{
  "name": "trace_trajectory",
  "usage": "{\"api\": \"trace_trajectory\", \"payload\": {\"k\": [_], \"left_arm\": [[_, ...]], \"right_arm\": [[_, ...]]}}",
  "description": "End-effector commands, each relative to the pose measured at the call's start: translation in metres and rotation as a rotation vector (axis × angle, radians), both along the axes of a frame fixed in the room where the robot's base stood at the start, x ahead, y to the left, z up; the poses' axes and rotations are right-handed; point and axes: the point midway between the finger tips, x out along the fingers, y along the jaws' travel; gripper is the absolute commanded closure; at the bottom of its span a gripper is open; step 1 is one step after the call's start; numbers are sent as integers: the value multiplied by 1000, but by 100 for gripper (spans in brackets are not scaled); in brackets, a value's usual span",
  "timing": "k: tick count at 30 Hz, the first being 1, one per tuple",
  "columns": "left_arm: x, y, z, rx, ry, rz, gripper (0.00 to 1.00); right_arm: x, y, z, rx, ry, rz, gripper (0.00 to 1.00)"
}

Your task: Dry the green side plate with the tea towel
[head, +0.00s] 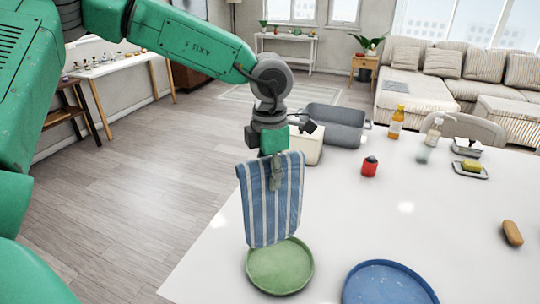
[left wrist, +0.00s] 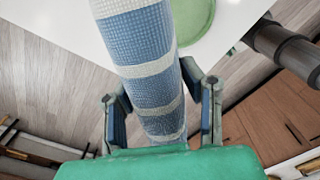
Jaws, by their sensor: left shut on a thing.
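The tea towel (head: 272,211) is blue with white stripes. It hangs from my left gripper (head: 276,172), which is shut on its upper part. In the left wrist view the towel (left wrist: 143,48) runs up from between the fingers (left wrist: 162,110). The green side plate (head: 280,268) lies flat near the counter's left edge. The towel's lower edge overlaps the plate's far rim in the head view; I cannot tell whether they touch. Part of the plate (left wrist: 194,14) shows beyond the towel in the left wrist view. My right gripper is not in view.
A larger blue plate (head: 388,285) lies right of the green one. A red-and-black object (head: 370,167), an amber bottle (head: 397,122), a yellow sponge (head: 471,166) on a dish and a brown oval object (head: 513,232) stand farther off. The middle of the white counter (head: 430,215) is clear.

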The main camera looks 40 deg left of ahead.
Motion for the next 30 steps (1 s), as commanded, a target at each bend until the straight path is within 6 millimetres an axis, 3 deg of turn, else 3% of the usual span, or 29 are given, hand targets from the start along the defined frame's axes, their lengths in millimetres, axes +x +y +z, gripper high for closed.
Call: {"api": "trace_trajectory", "payload": {"k": [13,30], "left_arm": [[0,-3,39,-2,-2,-1,94],[0,-7,42,1,-1,-3,94]], "right_arm": [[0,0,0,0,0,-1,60],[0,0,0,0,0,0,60]]}}
